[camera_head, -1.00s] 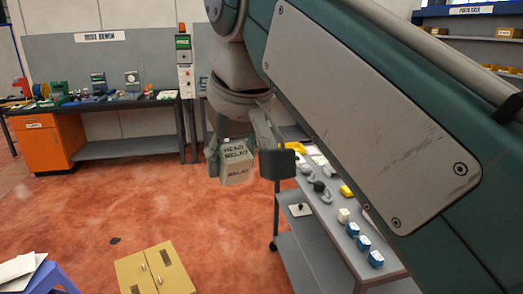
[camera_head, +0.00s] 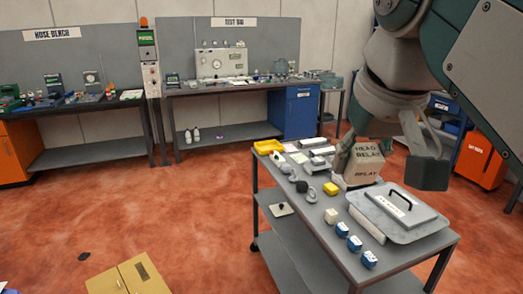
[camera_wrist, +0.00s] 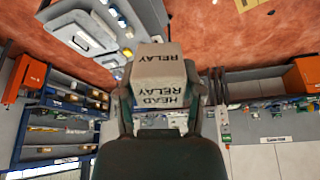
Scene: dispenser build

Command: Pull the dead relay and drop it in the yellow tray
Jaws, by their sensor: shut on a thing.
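My gripper (camera_head: 390,165) is shut on a beige box-shaped relay (camera_head: 366,163) labelled "HEAD RELAY". The tray's inside is too small to make out.
The cart (camera_head: 330,240) carries a grey lidded case (camera_head: 399,218), several blue-and-white blocks (camera_head: 354,243), a yellow block (camera_head: 331,188) and a dark knob (camera_head: 302,187). A tan box (camera_head: 125,279) stands on the floor at front left.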

